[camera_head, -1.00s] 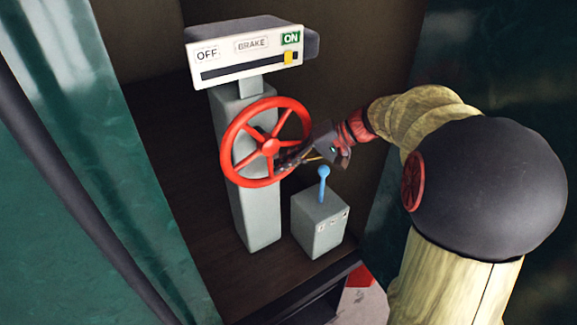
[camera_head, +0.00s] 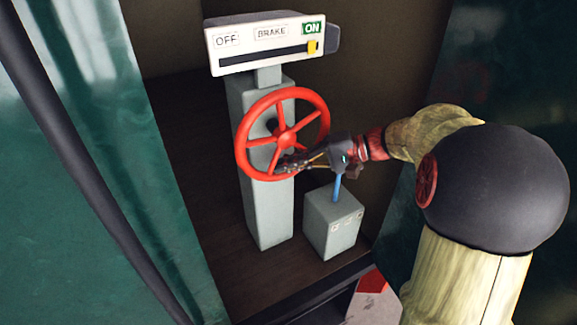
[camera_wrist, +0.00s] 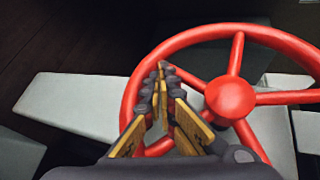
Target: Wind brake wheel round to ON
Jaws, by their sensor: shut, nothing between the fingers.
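The red brake wheel (camera_head: 241,150) stands on the front of a grey pedestal (camera_head: 268,215). Above it, the white BRAKE panel (camera_head: 240,57) has OFF at left and a green ON label (camera_head: 312,28) at right. Its yellow pointer (camera_head: 313,47) sits below ON, near the slot's right end. My gripper (camera_head: 281,168) is shut and empty, its fingers at the wheel's lower part. In the wrist view, my gripper's fingers (camera_wrist: 160,75) lie across the wheel (camera_wrist: 235,97), beside the left rim; I cannot tell whether they touch it.
A grey box (camera_head: 330,228) with a blue lever (camera_head: 337,188) stands right of the pedestal; my gripper hides the lever's top. Green walls (camera_head: 160,200) flank the dark recess on both sides. Some floor left of the pedestal is clear.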

